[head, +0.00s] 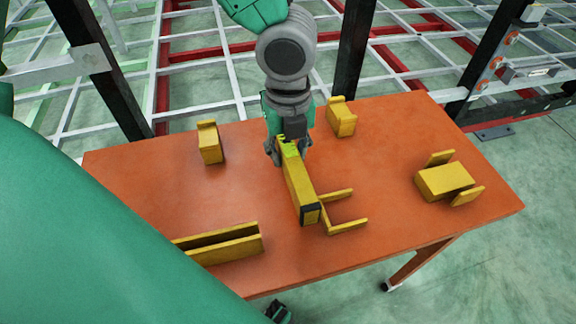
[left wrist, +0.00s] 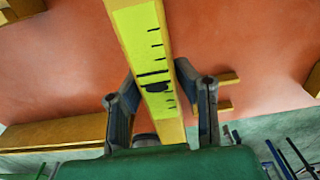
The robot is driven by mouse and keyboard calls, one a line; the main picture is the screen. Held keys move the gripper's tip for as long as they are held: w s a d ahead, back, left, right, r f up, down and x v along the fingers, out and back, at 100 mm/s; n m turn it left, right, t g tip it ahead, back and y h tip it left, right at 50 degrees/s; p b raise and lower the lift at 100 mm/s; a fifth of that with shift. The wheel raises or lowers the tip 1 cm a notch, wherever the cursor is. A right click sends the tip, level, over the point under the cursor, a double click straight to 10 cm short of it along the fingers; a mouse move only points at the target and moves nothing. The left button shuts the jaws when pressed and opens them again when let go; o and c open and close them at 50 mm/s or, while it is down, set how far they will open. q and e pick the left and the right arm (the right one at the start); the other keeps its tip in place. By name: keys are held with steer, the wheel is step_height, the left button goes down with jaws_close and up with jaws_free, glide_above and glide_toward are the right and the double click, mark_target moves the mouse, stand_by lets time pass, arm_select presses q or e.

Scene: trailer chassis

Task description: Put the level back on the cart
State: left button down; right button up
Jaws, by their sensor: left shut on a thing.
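The level (head: 298,187) is a long yellow bar with a dark end cap, over the middle of the orange cart (head: 375,255). My left gripper (head: 287,150) is shut on its far end. In the left wrist view the level (left wrist: 142,40) runs between the two fingers of my left gripper (left wrist: 162,100) and shows a lime-green face with black marks. The level's near end is beside a yellow two-pronged holder (head: 347,226). I cannot tell whether the level touches the holder or the cart top. My right gripper does not show.
A yellow slotted holder (head: 225,248) is at the cart's front left. Small yellow blocks (head: 210,143) and (head: 341,118) stand at the back, and a yellow bracket (head: 445,180) at the right. Dark posts (head: 355,50) and a red and white frame (head: 190,55) stand behind.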

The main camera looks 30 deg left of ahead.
mark_target(293, 148)
arm_select(q)
steer(key=d+f, duration=0.1)
steer(key=f+b, duration=0.1)
steer(key=f, duration=0.1)
steer(key=d+f, duration=0.1)
steer(key=shift+d+f+b, duration=0.2)
steer(key=shift+d+b, duration=0.1)
steer(key=shift+w+a+f, duration=0.1)
steer(key=shift+a+f, duration=0.1)
steer(key=shift+f, duration=0.05)
steer(key=shift+a, duration=0.3)
steer(key=c, duration=1.2)
jaws_free()
steer(key=shift+a, duration=0.55)
steer(key=shift+d, duration=0.45)
steer(key=shift+d+r, duration=0.2)
steer(key=r+p, duration=0.1)
steer(key=r, duration=0.2)
steer(key=r+p, duration=0.1)
steer(key=r, duration=0.3)
steer(key=a+r+p, duration=0.1)
steer(key=r+p, duration=0.1)
steer(key=r, duration=0.2)
steer(key=shift+d+r, duration=0.2)
steer(key=shift+r, duration=0.05)
steer(key=shift+d+r, duration=0.1)
steer(key=shift+d, duration=0.25)
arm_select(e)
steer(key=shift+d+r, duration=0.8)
